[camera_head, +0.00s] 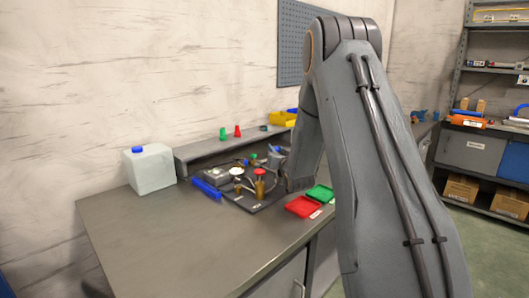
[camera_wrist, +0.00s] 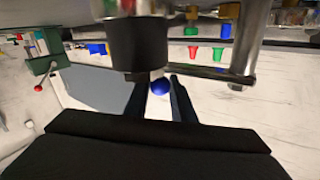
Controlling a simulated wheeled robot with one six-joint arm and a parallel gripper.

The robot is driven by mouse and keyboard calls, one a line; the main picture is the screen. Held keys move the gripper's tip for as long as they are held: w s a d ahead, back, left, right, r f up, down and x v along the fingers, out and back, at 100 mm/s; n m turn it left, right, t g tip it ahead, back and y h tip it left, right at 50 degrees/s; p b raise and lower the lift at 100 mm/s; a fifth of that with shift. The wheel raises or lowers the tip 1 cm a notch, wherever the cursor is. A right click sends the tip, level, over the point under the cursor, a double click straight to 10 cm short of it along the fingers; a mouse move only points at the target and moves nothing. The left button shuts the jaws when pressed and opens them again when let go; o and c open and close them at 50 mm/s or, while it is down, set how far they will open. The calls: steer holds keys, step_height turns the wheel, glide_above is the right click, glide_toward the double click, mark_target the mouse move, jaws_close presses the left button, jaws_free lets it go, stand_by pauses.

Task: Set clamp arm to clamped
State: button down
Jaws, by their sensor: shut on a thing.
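A dark fixture plate (camera_head: 268,203) with brass posts, a red knob and small fittings lies on the bench in the head view. My gripper (camera_wrist: 159,92) reaches into this group, and my arm hides much of it in the head view. In the wrist view its two dark fingers are shut around a blue ball knob (camera_wrist: 160,87), which shows between the fingertips. A dark cylinder hangs just in front of the knob. I cannot tell how the knob joins the clamp arm, nor make out the clamp arm's position.
A white jug (camera_head: 150,169) with a blue cap stands at the back left. A blue bar (camera_head: 206,189) lies left of the plate. A red tray (camera_head: 303,207) and a green tray (camera_head: 320,193) lie to its right. The bench's front left is clear.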

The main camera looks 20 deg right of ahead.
stand_by(0.3)
steer(key=c, duration=1.5)
jaws_free()
steer(key=shift+s+a+b, duration=0.2)
steer(key=shift+s+a, duration=0.05)
steer(key=shift+s, duration=1)
steer(key=shift+s+a+b, duration=0.15)
steer(key=shift+s+a, duration=0.05)
steer(key=shift+s, duration=1.1)
steer(key=shift+s+a+b, duration=0.2)
steer(key=shift+s+a, duration=0.05)
steer(key=shift+s, duration=1)
